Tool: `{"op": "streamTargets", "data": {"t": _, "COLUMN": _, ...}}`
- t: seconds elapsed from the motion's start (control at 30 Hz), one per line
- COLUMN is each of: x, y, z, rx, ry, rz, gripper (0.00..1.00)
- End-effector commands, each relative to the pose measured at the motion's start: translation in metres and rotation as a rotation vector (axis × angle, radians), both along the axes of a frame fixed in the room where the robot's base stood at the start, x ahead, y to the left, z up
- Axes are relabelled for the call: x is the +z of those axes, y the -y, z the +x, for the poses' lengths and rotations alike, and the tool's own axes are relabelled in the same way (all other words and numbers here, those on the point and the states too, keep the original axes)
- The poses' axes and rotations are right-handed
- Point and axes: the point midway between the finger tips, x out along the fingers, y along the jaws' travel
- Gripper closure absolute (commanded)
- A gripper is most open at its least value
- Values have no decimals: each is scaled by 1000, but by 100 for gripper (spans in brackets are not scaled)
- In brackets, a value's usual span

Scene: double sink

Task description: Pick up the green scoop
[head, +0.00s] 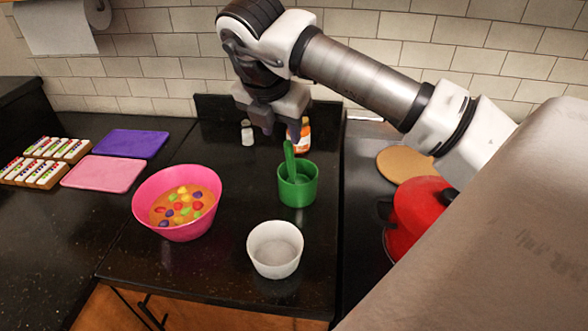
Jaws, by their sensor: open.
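The green scoop (298,191) sits on the dark counter, a round cup with its handle (289,158) sticking up and leaning slightly left. My gripper (281,133) is above the scoop, pointing down, with its fingers close to the top of the handle. The gripper is open and holds nothing that I can see. Whether the handle's tip lies between the fingers or in front of them I cannot tell.
A pink bowl (146,207) of colourful food stands left of the scoop, and a white bowl (274,266) in front. A white shaker (247,133) and an orange-labelled bottle (304,138) stand behind. A red pot (417,207) is right, beneath my arm.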

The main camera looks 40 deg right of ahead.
Motion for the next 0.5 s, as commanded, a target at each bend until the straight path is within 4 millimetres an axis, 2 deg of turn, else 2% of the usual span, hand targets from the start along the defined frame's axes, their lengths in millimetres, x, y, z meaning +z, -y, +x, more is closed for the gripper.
{"op": "streamTargets", "data": {"t": 0.03, "x": -12, "y": 2, "z": 2, "rx": 1, "ry": -1, "rz": 3, "gripper": 59}}
{"op": "streamTargets", "data": {"t": 0.1, "x": -22, "y": 6, "z": 4, "rx": 1, "ry": 0, "rz": 2, "gripper": 59}}
{"op": "streamTargets", "data": {"t": 0.37, "x": -38, "y": 14, "z": 7, "rx": 1, "ry": 0, "rz": 2, "gripper": 59}}
{"op": "streamTargets", "data": {"t": 0.5, "x": -56, "y": 22, "z": 6, "rx": 1, "ry": 0, "rz": 5, "gripper": 59}}
